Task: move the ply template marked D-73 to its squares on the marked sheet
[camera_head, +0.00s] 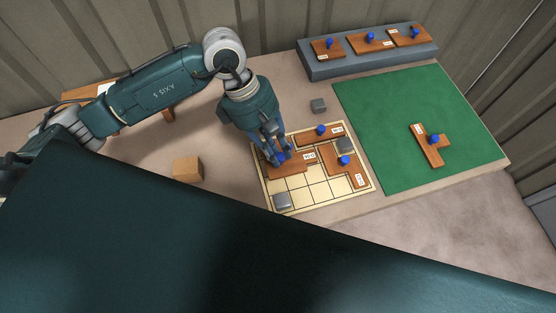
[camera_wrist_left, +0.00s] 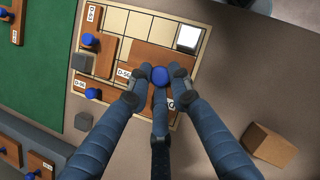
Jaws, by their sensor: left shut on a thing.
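The marked sheet (camera_head: 310,190) is a pale grid with a dark border on the table. My left gripper (camera_head: 280,158) is shut on the blue knob of a brown ply template (camera_head: 291,170) over the sheet's left part. In the left wrist view, the fingers (camera_wrist_left: 158,90) close round that knob, and the template (camera_wrist_left: 150,57) spreads behind them. Its label is too small to read surely, and I cannot tell whether it touches the sheet. Two other templates lie on the sheet, one at the back (camera_head: 327,133) and one at the right (camera_head: 338,160). I cannot read D-73 anywhere.
Grey blocks sit on the sheet at the near left (camera_head: 282,201) and right (camera_head: 345,145); another (camera_head: 318,106) stands behind it. A wooden block (camera_head: 187,168) is left. A green mat (camera_head: 390,110) bears one template (camera_head: 428,148). A grey rack (camera_head: 360,65) holds three templates.

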